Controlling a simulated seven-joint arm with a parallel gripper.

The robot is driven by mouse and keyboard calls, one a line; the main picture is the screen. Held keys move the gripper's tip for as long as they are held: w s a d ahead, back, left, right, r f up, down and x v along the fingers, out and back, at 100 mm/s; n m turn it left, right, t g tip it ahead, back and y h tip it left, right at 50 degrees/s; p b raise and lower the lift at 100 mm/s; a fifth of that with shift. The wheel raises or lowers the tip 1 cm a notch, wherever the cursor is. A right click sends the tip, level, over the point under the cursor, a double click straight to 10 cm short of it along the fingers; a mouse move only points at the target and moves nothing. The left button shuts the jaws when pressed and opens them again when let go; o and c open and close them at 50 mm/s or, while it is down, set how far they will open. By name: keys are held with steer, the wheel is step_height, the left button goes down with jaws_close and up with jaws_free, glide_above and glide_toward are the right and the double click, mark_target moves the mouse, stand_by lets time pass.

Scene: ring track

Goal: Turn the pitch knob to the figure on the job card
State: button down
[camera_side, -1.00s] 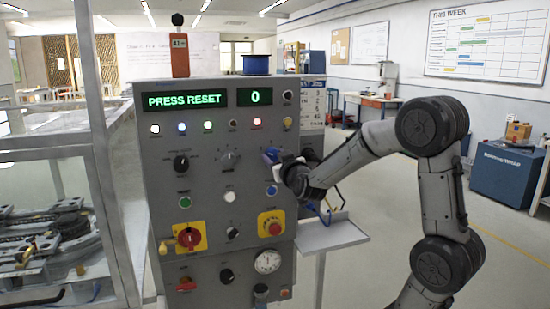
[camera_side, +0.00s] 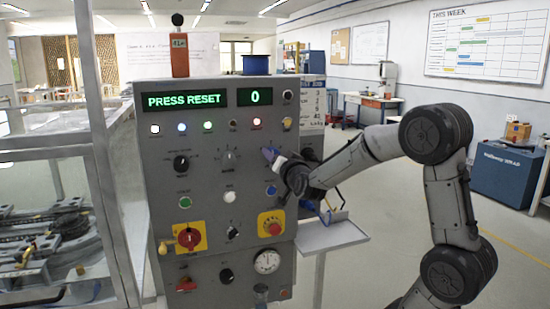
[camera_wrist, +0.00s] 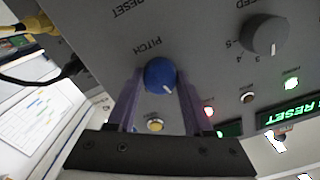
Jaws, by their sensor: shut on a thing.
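The pitch knob (camera_wrist: 160,74) is round and blue with a white pointer mark, under the word PITCH on the grey panel. In the wrist view my gripper (camera_wrist: 159,84) has its two purple fingers on either side of the knob, shut on it. The pointer mark faces the lower right of that picture. In the side view my gripper (camera_side: 270,155) is at the panel's right part and hides the knob. A card with figures (camera_side: 313,95) shows at the panel's right edge, partly cut off and too small to read surely.
The display (camera_side: 180,100) reads PRESS RESET, and the small one (camera_side: 255,97) reads 0. A grey speed knob (camera_wrist: 264,36) and a yellow button (camera_wrist: 155,125) are near my fingers. A small shelf (camera_side: 335,235) juts out below my wrist.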

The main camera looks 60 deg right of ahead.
steer(key=shift+m, duration=1.5)
steer(key=shift+c, duration=1.5)
jaws_free()
steer(key=shift+a, duration=0.1)
steer(key=v, duration=1.3)
steer(key=shift+s+a, duration=0.2)
steer(key=shift+s, duration=0.1)
steer(key=shift+r, duration=0.1)
